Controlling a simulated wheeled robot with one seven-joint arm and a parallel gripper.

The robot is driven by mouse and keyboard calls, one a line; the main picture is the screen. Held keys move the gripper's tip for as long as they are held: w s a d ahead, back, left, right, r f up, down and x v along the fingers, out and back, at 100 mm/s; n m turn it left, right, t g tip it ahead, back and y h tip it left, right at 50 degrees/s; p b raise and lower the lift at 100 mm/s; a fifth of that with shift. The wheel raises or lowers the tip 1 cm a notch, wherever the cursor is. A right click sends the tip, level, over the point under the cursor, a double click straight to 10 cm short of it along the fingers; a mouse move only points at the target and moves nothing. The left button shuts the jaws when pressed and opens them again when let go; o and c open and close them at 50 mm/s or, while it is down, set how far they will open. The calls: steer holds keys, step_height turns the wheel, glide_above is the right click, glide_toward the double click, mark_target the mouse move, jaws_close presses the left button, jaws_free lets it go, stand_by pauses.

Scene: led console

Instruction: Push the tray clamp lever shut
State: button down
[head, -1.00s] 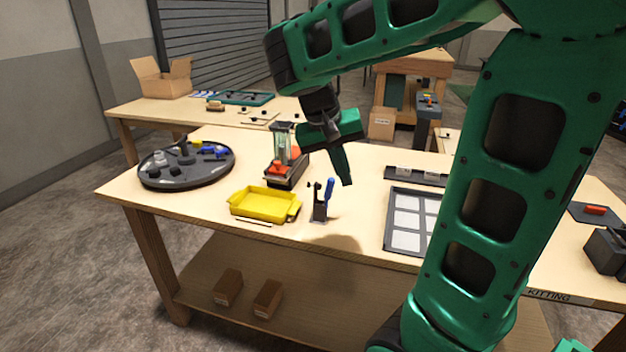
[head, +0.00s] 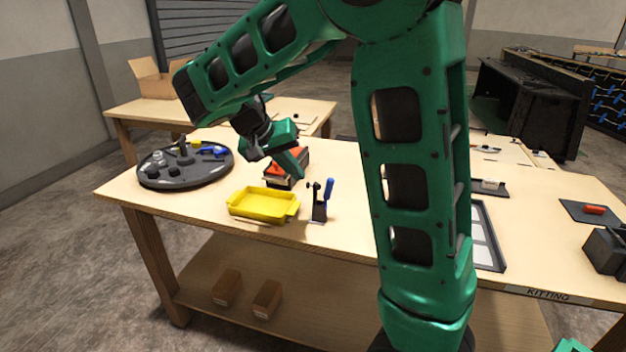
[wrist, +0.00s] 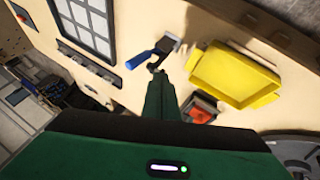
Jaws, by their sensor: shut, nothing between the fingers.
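The tray clamp (head: 319,205) stands on the bench to the right of the yellow tray (head: 262,205). Its blue lever (head: 328,189) points up, tilted slightly right. In the wrist view the blue lever (wrist: 139,60) and the yellow tray (wrist: 235,75) show beyond my fingers. My gripper (head: 299,168) is shut and empty. It is above the bench, up and to the left of the lever in the head view, and apart from it. In the wrist view my gripper (wrist: 160,80) has its tips close to the clamp in the picture; the true gap is hard to tell.
A device with a red top (head: 290,165) stands behind the yellow tray, partly hidden by my gripper. A round dark turntable (head: 186,165) with small parts is at the left. A framed panel (head: 488,240) lies right of my arm. Bare bench lies around the clamp.

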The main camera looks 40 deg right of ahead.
mark_target(328, 193)
steer(key=s+d+f, duration=0.2)
steer(key=d+f, duration=0.1)
steer(key=d, duration=0.2)
steer(key=shift+s, duration=0.15)
